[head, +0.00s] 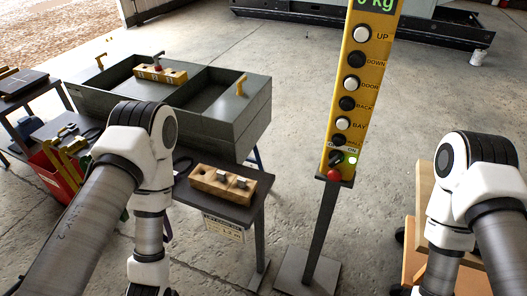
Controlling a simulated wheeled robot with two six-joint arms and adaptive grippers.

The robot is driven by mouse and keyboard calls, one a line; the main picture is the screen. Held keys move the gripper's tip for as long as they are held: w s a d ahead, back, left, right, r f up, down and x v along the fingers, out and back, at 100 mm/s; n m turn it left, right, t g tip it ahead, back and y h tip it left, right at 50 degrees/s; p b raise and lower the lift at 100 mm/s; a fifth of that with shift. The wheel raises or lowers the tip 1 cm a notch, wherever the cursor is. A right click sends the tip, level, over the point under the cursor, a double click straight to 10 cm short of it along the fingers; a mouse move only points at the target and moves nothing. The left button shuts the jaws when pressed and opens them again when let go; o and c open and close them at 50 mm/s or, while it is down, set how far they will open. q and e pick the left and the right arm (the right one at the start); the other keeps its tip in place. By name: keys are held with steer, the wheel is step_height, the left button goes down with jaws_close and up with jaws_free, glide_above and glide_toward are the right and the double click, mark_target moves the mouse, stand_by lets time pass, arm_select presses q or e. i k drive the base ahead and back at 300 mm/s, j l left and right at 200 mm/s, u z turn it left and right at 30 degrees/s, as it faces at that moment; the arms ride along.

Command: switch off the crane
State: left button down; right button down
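The crane's yellow control panel (333,118) stands upright on a dark post (321,225), right of centre in the head view. It has a column of white and black push buttons with labels such as UP, DOWN, DOOR, BACK and BAY. Near its bottom is a small switch (337,160) under a label that seems to read OFF and ON; its exact position is too small to tell. A green lamp (352,161) beside it looks lit. A red knob (334,175) is at the panel's foot. Both my grippers are below the picture edge; only my arm links show, apart from the panel.
A grey open enclosure (235,120) with yellow handles stands on the left bench. A wooden block (205,180) with metal parts sits on the bench's near corner. A red bin (62,170) is far left. Wooden boards stand at right. Floor around the post is clear.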

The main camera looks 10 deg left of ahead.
mark_target(335, 157)
steer(key=j, duration=1.7)
